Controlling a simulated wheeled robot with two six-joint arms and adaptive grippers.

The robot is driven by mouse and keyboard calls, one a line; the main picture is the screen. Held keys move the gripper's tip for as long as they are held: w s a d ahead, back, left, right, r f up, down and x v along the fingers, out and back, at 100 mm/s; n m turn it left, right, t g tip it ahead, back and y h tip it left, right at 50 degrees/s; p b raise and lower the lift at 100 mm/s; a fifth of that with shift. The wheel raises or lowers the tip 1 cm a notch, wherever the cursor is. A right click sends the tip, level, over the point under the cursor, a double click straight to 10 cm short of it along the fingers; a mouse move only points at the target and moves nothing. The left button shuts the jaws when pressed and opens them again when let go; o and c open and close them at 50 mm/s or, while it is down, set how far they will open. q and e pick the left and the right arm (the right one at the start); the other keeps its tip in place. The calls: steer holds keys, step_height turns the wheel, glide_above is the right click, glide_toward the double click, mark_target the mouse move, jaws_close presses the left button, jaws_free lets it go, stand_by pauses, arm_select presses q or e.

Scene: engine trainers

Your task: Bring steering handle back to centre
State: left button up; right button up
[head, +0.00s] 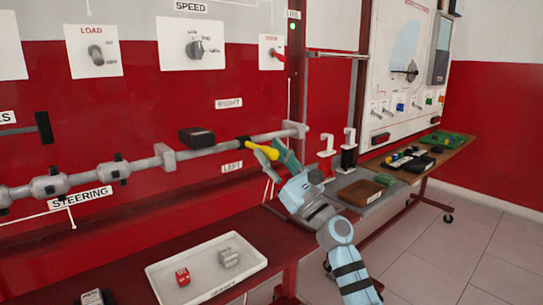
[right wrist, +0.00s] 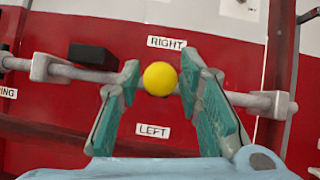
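The steering handle (head: 262,150) is a yellow lever with a round knob on a black collar around the long grey shaft (head: 210,151). It points out from the red panel, between the RIGHT label (head: 229,103) above and the LEFT label (head: 232,167) below. In the right wrist view the yellow knob (right wrist: 160,78) is seen end-on and hides the rest of the lever. My right gripper (head: 279,158) is at the knob. Its green fingers (right wrist: 160,80) are apart, one on each side, with narrow gaps showing. My left gripper is out of view.
A black block (head: 197,137) sits by the shaft, left of the handle. Below is a white tray (head: 160,274) with a red and a grey block. A red post (head: 296,75) stands right of the handle. A bench with parts (head: 420,160) is further right.

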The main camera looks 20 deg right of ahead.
stand_by(0.3)
steer(key=v, duration=1.2)
